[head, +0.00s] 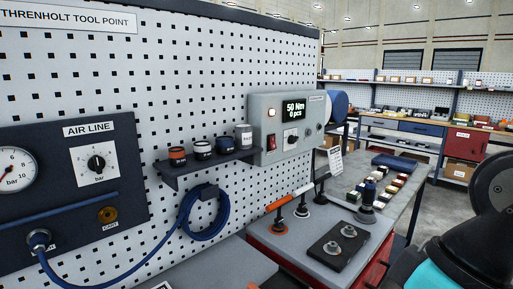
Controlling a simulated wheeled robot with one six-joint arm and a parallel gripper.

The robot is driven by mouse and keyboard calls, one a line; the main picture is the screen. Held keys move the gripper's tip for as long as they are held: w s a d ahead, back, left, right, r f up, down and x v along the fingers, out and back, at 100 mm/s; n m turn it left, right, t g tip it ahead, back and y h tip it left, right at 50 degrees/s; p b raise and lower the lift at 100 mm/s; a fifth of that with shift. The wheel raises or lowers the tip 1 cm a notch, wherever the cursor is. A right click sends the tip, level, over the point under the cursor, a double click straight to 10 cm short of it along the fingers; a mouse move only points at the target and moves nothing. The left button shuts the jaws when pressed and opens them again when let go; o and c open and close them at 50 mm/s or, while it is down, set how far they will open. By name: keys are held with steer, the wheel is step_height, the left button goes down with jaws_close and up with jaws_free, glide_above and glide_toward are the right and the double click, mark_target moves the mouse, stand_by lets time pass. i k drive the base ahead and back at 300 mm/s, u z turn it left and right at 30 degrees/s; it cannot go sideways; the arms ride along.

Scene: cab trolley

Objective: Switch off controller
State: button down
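The controller (262,103) is a grey box mounted on the white pegboard, right of the small shelf. Its dark display (293,108) is lit and reads "50 Nm 0 pcs". A small lamp (271,112) glows pale on its front. A red rocker switch (271,142) sits low on the left of the front face; which way it is tipped is too small to tell. A dial (292,139) is right of the switch. Part of my arm, black and teal, shows at the lower right edge. My gripper is out of view.
A dark shelf (205,167) with several small jars juts out left of the controller. Below it hangs a coiled blue hose (205,212). A trolley top (310,240) with upright tools stands under the controller. The air line panel (75,190) is at left.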

mark_target(273, 143)
steer(key=i, duration=1)
